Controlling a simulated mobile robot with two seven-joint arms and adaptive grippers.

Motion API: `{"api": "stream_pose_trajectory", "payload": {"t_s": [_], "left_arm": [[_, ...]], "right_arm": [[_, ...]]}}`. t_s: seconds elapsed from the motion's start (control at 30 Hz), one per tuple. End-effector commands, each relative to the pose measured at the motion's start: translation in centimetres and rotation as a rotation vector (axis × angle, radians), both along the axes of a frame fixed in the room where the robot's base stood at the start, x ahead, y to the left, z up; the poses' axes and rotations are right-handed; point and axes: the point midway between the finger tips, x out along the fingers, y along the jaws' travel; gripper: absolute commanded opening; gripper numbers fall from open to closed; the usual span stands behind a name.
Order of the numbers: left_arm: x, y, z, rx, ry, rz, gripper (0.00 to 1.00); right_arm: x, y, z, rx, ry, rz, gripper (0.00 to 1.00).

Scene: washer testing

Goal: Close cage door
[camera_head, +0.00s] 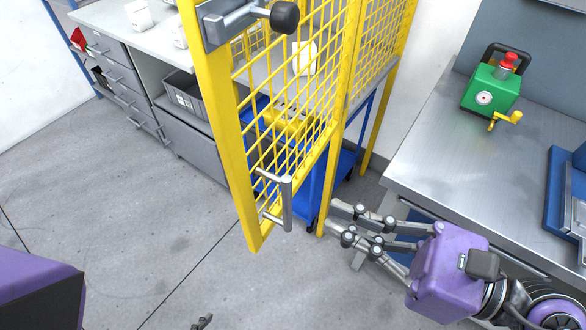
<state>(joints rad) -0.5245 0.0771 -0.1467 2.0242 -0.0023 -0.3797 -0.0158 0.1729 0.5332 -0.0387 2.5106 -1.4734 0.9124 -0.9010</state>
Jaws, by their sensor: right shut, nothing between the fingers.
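The yellow mesh cage door (222,105) stands upright in the middle of the camera_head view, seen at a steep angle. A silver bar handle (287,203) is fixed low on it, and a grey latch with a black knob (284,17) sits at its top. My right gripper (332,217) comes in from the right with its fingers shut and empty. Its fingertips are beside the lower end of a yellow upright, to the right of the handle; I cannot tell whether they touch it. A small dark tip at the bottom edge (202,322) may belong to my left gripper; the rest is out of frame.
A metal workbench (425,165) on the right bears a green device (491,90) with a red knob and yellow crank. A blue cart (312,190) shows behind the mesh. A drawer bench (107,20) stands back left. Grey floor left of the door is open.

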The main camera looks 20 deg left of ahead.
Motion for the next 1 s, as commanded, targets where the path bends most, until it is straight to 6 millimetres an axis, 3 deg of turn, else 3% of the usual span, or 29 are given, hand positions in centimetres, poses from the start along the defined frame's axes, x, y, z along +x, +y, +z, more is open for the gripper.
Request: {"api": "stream_pose_trajectory", "payload": {"t_s": [0.3,0.5,0.7,1.0], "left_arm": [[1.0,-0.2,2.6,-0.008,-0.03,0.006,0.61],[1.0,-0.1,3.4,-0.009,-0.034,0.012,0.61],[0.8,-0.1,3.6,-0.011,-0.033,0.014,0.61],[0.7,-0.1,3.5,-0.011,-0.03,0.014,0.61]], "right_arm": [[1.6,6.7,0.6,0.008,-0.002,0.0,0.0],[2.4,10.0,0.4,0.007,0.0,0.0,0.0],[2.8,11.6,0.1,0.005,0.003,-0.002,0.0],[2.8,11.9,0.0,0.004,0.004,-0.002,0.0]]}}
